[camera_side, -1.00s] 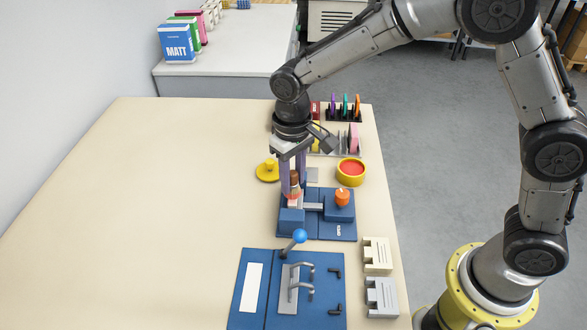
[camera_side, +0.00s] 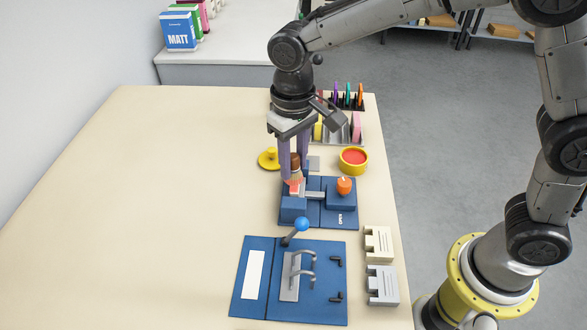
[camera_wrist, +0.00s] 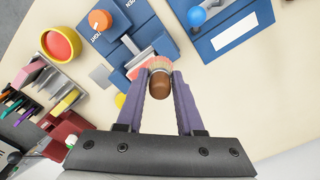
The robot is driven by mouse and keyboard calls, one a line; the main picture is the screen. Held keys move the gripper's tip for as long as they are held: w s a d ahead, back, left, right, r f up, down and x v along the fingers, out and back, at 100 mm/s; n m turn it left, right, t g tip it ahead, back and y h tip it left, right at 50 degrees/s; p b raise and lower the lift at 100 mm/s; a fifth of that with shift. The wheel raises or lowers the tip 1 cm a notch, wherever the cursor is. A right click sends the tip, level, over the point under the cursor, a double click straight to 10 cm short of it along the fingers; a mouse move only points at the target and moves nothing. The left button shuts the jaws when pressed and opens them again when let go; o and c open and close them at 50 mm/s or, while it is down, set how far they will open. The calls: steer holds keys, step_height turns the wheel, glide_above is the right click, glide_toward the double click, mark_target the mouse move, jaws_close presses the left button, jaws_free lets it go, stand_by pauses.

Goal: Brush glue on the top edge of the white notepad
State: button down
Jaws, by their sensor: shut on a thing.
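My gripper (camera_side: 294,176) is shut on a brush, its brown handle (camera_wrist: 160,85) upright between the purple fingers. The fingertips show in the wrist view (camera_wrist: 159,76), with pinkish bristles (camera_wrist: 157,64) just beyond the handle. The brush (camera_side: 295,164) is over the left part of a blue clamp fixture (camera_side: 312,214). The white notepad (camera_side: 295,193) shows only as a small pale piece at the fixture, with a reddish band along its top. I cannot tell whether the bristles touch it.
A yellow pot with red contents (camera_side: 353,160) stands right of the brush, its yellow lid (camera_side: 268,159) to the left. The fixture has an orange knob (camera_side: 344,186). A blue punch-like device (camera_side: 291,280) lies in front. The table's left side is clear.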

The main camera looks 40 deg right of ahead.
steer(key=shift+r, duration=1.3)
